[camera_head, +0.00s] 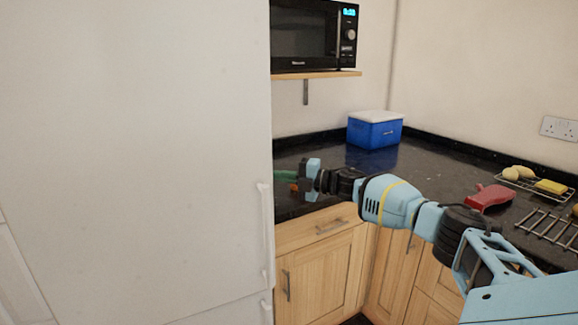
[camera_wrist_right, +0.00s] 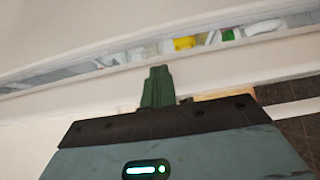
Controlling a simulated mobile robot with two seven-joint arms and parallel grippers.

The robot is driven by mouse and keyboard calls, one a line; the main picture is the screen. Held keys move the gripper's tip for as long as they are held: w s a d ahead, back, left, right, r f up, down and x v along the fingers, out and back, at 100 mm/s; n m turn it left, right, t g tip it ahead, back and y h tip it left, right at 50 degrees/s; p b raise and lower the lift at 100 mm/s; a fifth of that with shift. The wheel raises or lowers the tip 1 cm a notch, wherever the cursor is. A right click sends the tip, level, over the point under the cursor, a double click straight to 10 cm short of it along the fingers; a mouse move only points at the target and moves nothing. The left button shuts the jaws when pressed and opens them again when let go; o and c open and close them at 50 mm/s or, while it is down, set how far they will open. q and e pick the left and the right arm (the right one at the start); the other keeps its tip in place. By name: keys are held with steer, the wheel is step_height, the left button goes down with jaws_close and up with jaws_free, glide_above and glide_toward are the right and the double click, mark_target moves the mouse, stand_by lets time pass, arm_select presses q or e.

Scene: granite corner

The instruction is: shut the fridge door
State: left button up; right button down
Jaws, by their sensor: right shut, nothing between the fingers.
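The white fridge door (camera_head: 140,150) fills the left of the head view, with its long pale handle (camera_head: 266,230) near its right edge. In the right wrist view a narrow gap runs beside a white edge (camera_wrist_right: 60,103), so the door looks ajar. Coloured items (camera_wrist_right: 185,43) show inside the gap. My right gripper (camera_head: 284,175) is shut and empty, just right of the door's edge. Its green fingers (camera_wrist_right: 157,78) point at the white edge below the gap; I cannot tell whether they touch it. My left gripper is not in view.
A black counter (camera_head: 330,180) lies behind my right arm, above wooden cupboards (camera_head: 325,275). On it are a blue cool box (camera_head: 374,132), a red object (camera_head: 489,197) and wire racks (camera_head: 548,228). A black microwave (camera_head: 305,35) stands on a shelf above.

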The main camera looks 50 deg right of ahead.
arm_select(q)
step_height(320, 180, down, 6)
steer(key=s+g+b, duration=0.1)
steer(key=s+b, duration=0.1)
steer(key=b, duration=0.3)
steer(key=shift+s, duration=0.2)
arm_select(e)
steer(key=d, duration=1)
steer(key=shift+w+r, duration=0.25)
steer(key=shift+w, duration=0.05)
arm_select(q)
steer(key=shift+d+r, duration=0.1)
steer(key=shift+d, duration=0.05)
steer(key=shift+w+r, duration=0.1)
